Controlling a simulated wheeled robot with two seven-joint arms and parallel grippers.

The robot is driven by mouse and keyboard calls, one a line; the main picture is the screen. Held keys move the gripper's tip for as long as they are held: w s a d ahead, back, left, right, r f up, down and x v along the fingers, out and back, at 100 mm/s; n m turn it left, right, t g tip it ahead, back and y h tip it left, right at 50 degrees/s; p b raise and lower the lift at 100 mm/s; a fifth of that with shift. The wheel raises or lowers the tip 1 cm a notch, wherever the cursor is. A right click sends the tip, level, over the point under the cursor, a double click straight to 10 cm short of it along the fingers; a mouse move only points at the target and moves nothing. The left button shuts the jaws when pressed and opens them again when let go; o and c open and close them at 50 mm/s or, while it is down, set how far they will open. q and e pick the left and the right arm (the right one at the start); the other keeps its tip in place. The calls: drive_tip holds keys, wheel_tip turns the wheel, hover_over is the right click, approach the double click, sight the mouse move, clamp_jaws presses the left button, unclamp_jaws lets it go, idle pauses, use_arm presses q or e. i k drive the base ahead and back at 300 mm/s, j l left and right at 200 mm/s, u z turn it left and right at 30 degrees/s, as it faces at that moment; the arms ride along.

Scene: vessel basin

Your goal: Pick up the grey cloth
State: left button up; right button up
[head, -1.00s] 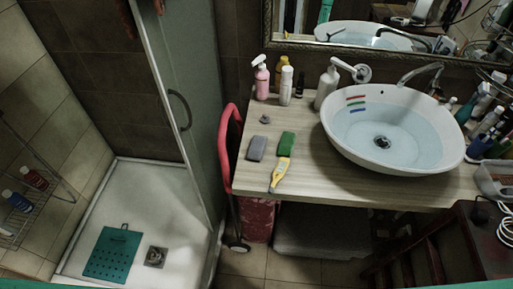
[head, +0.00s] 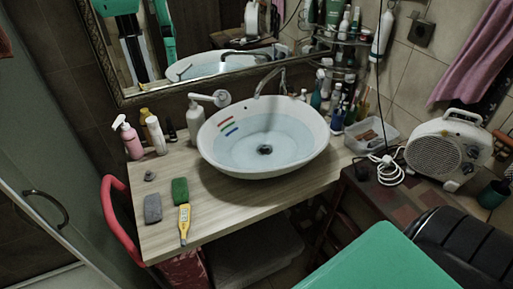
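A flat grey rectangular piece (head: 153,208), which looks like the grey cloth, lies on the wooden counter (head: 230,212) near its front left corner. A green sponge-like block (head: 180,190) lies just to its right, apart from it. A yellow thermometer-like tool (head: 184,222) lies in front of the green block. A small dark grey lump (head: 150,176) sits behind the grey piece; I cannot tell what it is. Neither gripper is in view, and nothing covers the grey piece.
A white basin (head: 213,160) with water and coloured stripes fills the counter's middle. Bottles, including a pink one (head: 130,140), stand at the back left. A red curved rail (head: 112,205) borders the left edge. A fan heater (head: 447,148) stands at right.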

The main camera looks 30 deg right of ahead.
sight(152, 212)
drive_tip(key=i+l+u, duration=0.15)
drive_tip(key=l+u, duration=0.15)
drive_tip(key=i+l+u, duration=0.15)
drive_tip(key=l+u, duration=0.2)
drive_tip(key=i+l+u, duration=0.1)
drive_tip(key=l+u, duration=0.2)
drive_tip(key=l, duration=0.15)
drive_tip(key=l+u, duration=0.35)
drive_tip(key=j+z, duration=0.2)
drive_tip(key=j, duration=0.2)
drive_tip(key=k+l+z, duration=0.15)
drive_tip(key=i+l+u, duration=0.2)
drive_tip(key=u, duration=0.15)
drive_tip(key=l, duration=0.1)
